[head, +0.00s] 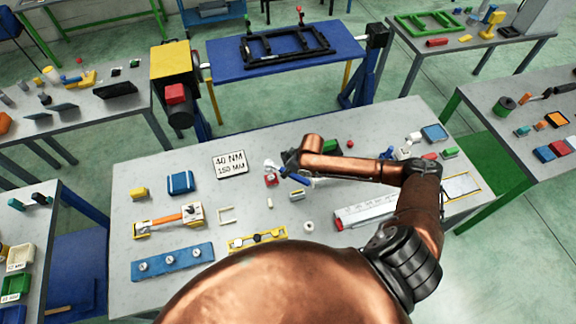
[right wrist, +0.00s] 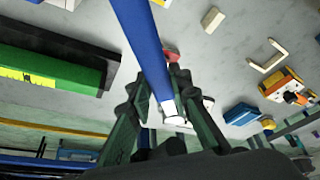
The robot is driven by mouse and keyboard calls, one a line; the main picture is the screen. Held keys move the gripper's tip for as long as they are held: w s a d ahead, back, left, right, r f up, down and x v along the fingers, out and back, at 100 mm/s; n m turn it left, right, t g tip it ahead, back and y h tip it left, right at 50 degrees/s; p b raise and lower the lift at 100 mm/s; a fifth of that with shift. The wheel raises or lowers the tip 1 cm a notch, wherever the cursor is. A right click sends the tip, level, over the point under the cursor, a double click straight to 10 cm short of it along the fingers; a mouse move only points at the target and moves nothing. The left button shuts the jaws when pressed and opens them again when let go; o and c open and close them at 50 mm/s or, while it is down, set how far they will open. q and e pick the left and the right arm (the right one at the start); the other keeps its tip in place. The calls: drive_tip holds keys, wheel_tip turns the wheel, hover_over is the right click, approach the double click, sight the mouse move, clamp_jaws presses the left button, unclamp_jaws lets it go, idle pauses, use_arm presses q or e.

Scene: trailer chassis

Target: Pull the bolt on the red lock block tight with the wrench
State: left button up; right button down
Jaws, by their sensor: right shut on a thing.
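The red lock block (head: 271,181) sits on the grey workbench, left of my right gripper. Pale metal shows just above it; I cannot tell whether that is the bolt or the wrench's jaw. My right gripper (head: 287,171) is shut on the blue-handled wrench (head: 298,178), which slants down to the right. In the right wrist view the wrench's blue handle (right wrist: 146,50) runs between the dark fingers (right wrist: 165,110), with a pale metal end near them. A red patch (right wrist: 171,56) shows behind the handle. How the wrench meets the bolt is hidden. My left gripper is out of view.
A sign reading 40 NM (head: 230,163) stands behind. Bare bench lies around the white frame (head: 227,215).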

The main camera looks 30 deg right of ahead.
drive_tip(key=shift+s+d+f, duration=0.1)
drive_tip(key=shift+d, duration=0.05)
idle(0.4)
drive_tip(key=shift+f+b, duration=1.4)
drive_tip(key=shift+f, duration=1.8)
drive_tip(key=shift+p, duration=1)
drive_tip(key=shift+f+b, duration=0.3)
drive_tip(key=shift+f, duration=0.45)
idle(0.4)
drive_tip(key=c, duration=2.3)
unclamp_jaws()
clamp_jaws()
